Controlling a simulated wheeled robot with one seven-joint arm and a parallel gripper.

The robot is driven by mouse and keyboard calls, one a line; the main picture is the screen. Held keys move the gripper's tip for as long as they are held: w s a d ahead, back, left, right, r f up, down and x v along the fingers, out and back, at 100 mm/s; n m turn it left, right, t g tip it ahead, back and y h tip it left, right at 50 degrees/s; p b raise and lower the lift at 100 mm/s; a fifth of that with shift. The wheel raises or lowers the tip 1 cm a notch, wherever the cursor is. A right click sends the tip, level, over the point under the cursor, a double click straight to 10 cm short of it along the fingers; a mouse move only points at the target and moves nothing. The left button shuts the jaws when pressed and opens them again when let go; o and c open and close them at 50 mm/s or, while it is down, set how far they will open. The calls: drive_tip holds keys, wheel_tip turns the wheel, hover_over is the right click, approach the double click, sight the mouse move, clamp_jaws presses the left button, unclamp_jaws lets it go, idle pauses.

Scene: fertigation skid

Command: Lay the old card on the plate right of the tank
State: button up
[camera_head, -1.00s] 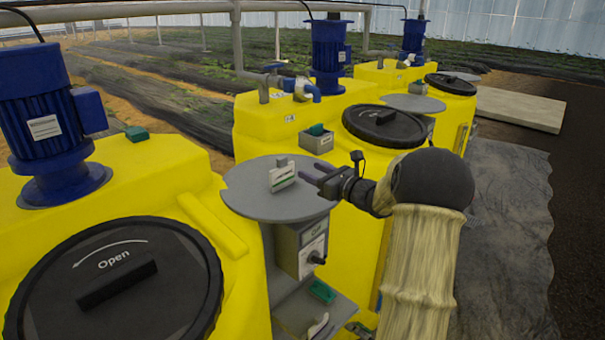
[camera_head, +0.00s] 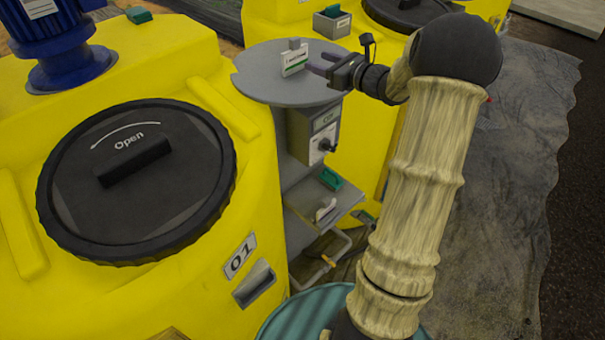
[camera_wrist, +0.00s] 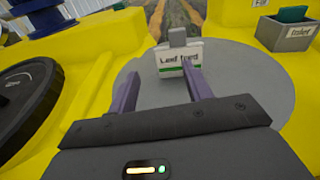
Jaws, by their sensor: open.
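The card (camera_head: 294,66), white with a green stripe, stands upright against a small grey block on the round grey plate (camera_head: 262,84). In the wrist view the card (camera_wrist: 172,62) reads "Leaf feed". The plate sits right of the yellow tank (camera_head: 190,287) marked 01. My gripper (camera_head: 317,67) is open and empty, just right of the card in the head view. In the wrist view my gripper's (camera_wrist: 160,72) two purple fingers reach over the plate (camera_wrist: 238,85) toward the card, with the card beyond the tips. Whether a finger touches it I cannot tell.
A control box (camera_head: 318,130) with a knob hangs below the plate. A lower shelf (camera_head: 343,203) carries a green block (camera_head: 331,179) and a small white item. A grey bin (camera_wrist: 286,34) with a green piece stands on the tank behind. The plate's front is clear.

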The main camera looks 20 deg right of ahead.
drive_tip(key=s+a+f+n+g, duration=0.3)
drive_tip(key=a, duration=0.2)
drive_tip(key=s+a+f+n+g, duration=0.3)
drive_tip(key=s+a+n, duration=0.1)
drive_tip(key=a, duration=0.1)
drive_tip(key=s+a+f+n+g, duration=0.3)
drive_tip(key=s+a+n, duration=0.1)
drive_tip(key=a, duration=0.2)
drive_tip(key=shift+s+f, duration=0.1)
drive_tip(key=shift+f, duration=0.1)
drive_tip(key=s+a+f+n+g+h, duration=0.1)
drive_tip(key=s+f+n+h, duration=0.1)
drive_tip(key=s+n, duration=0.7)
drive_tip(key=s+a+f+n+g+h, duration=0.1)
drive_tip(key=s+f+n+g+h, duration=0.1)
drive_tip(key=s+n+h, duration=0.3)
drive_tip(key=s+f+n, duration=0.1)
drive_tip(key=s+n, duration=0.3)
drive_tip(key=n, duration=0.1)
drive_tip(key=shift+a+g, duration=0.15)
drive_tip(key=shift+g, duration=0.15)
